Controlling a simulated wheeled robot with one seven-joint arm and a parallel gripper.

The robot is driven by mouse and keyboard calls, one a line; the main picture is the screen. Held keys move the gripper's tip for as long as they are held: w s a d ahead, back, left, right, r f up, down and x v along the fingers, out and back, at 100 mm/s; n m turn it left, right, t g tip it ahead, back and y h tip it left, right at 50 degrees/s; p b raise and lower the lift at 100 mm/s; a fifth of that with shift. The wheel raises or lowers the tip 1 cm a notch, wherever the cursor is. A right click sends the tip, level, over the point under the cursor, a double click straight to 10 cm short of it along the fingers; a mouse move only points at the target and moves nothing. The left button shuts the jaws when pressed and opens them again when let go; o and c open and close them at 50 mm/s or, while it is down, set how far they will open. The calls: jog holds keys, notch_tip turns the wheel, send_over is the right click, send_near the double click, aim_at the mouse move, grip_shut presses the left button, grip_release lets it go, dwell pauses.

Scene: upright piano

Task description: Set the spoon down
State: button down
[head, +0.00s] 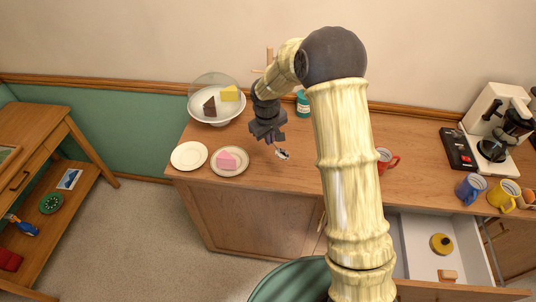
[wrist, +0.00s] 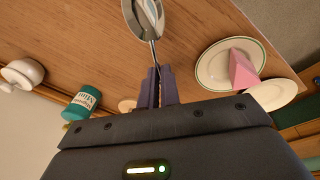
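The spoon is silver; its bowl (wrist: 143,18) shows at the top of the wrist view, with the thin handle running down between the fingers. My gripper (wrist: 158,88) is shut on the handle. In the head view my gripper (head: 270,137) is over the left part of the wooden counter (head: 262,181), and the spoon (head: 283,154) shows just below and right of the fingers. The wood lies behind the spoon in the wrist view. I cannot tell whether the spoon touches it. The fingers hide the handle's end.
A plate with a pink cake slice (head: 228,159) and an empty white plate (head: 189,155) lie left of the spoon. A domed cake stand (head: 216,107) and a teal jar (head: 302,107) stand behind. A red mug (head: 386,160) and open drawer (head: 420,238) are to the right.

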jog(key=shift+d+r, duration=0.1)
dwell(0.3)
jog(key=shift+f, duration=0.6)
jog(key=p, duration=0.1)
send_over(271, 162)
jog(key=f, duration=0.4)
jog(key=shift+s+f, duration=0.15)
jog(key=shift+s, duration=0.05)
jog(key=shift+a+f, duration=0.4)
jog(key=shift+f, duration=0.05)
jog(key=shift+s+d, duration=0.1)
jog(key=shift+f+p, duration=0.65)
jog(key=shift+f, duration=1.2)
jog(key=shift+d, duration=0.1)
